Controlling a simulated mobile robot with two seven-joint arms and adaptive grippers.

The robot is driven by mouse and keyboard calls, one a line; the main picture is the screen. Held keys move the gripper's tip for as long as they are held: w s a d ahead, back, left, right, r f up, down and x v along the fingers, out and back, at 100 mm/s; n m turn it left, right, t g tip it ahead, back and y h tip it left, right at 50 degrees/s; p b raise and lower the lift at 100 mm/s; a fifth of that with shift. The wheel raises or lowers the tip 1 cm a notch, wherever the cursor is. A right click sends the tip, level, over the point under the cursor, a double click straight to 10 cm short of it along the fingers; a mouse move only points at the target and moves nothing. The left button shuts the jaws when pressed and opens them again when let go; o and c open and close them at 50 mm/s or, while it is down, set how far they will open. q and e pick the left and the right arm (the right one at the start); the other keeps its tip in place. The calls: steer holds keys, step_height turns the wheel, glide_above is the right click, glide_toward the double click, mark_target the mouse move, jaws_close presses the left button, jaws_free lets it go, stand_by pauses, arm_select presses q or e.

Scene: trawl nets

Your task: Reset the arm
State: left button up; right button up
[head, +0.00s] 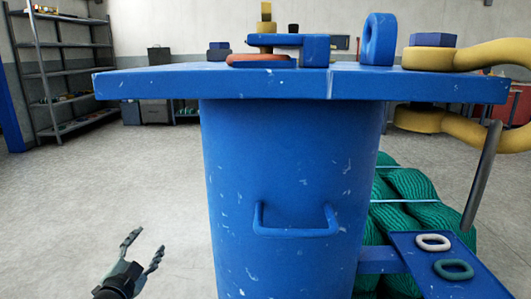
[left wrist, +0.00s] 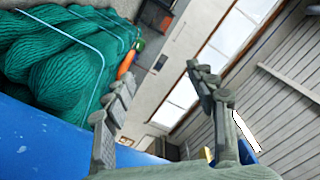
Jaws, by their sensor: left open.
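My left gripper (head: 145,250) is at the lower left of the head view, its two fingers spread and nothing between them. It is apart from the blue drum-like stand (head: 285,170), with open floor showing between. In the left wrist view the fingers of my left gripper (left wrist: 160,75) also stand apart and empty. My right gripper is not in the head view.
The stand's blue top plate (head: 225,85) overhangs widely. Green netting (head: 405,187) lies behind it. A blue side shelf (head: 415,258) carries a white link (head: 433,235) and a green link (head: 453,262). A grey rack (head: 65,75) stands back left. Left floor is clear.

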arm_select(q)
steer(key=s+f+n+g+y, duration=0.15)
steer(key=s+f+g, duration=0.25)
steer(key=s+f, duration=0.55)
steer(key=s+f+n+g+y, duration=0.1)
steer(key=s+f+n+g, duration=0.35)
steer(key=f, duration=0.85)
steer(key=s+d+f+g, duration=0.1)
steer(key=s+f, duration=0.3)
steer(key=s, duration=0.4)
steer(key=s+d+f+n+g, duration=0.1)
steer(key=s+d+f+g, duration=0.1)
steer(key=s, duration=0.6)
steer(key=s+d+f+n+g, duration=0.1)
steer(key=s+f+g, duration=0.2)
steer(key=s+f, duration=0.3)
steer(key=s+h, duration=0.1)
steer(key=s, duration=0.1)
steer(key=shift+s+d+f, duration=0.2)
steer(key=shift+s+d, duration=0.1)
steer(key=shift+s, duration=0.05)
